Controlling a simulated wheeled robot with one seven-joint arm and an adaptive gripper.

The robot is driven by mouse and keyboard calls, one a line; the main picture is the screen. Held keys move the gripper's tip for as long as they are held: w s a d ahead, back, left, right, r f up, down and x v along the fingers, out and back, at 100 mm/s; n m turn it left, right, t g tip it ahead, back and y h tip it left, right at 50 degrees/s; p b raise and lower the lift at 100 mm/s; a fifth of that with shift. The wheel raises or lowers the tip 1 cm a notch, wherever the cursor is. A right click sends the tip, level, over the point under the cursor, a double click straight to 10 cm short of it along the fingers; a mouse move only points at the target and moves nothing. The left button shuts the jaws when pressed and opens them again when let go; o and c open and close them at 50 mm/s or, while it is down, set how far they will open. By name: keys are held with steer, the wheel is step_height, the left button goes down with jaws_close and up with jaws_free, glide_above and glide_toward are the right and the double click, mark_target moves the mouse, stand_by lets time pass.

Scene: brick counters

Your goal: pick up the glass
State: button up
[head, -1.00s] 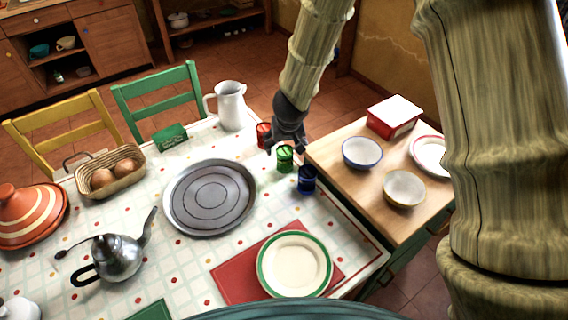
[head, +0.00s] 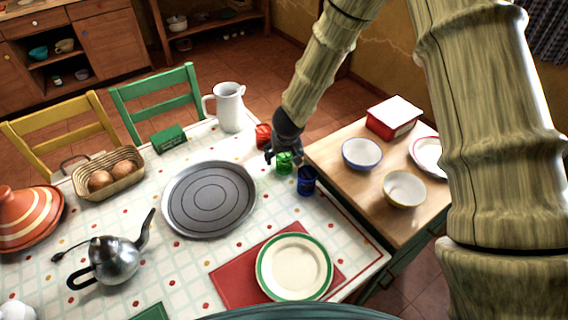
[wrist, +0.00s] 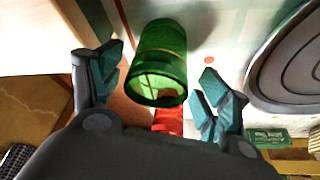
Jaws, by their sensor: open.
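Three coloured glasses stand in a row near the right edge of the table: a red glass (head: 263,136), a green glass (head: 284,163) and a blue glass (head: 306,181). My gripper (head: 279,158) is over the green glass in the head view and partly covers it. In the wrist view, the green glass (wrist: 160,62) lies between the two open fingers of my gripper (wrist: 158,88), apart from both. The red glass (wrist: 168,122) shows behind it, partly hidden by my gripper body. The blue glass is not seen in the wrist view.
A round metal tray (head: 210,199) lies left of the glasses; it also shows in the wrist view (wrist: 262,88). A white pitcher (head: 229,107) stands behind. A wooden counter (head: 345,185) with bowls adjoins on the right. A green-rimmed plate (head: 294,267) is in front.

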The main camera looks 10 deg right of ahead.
steer(key=shift+x, duration=1.75)
steer(key=shift+d, duration=0.1)
steer(key=c, duration=1.2)
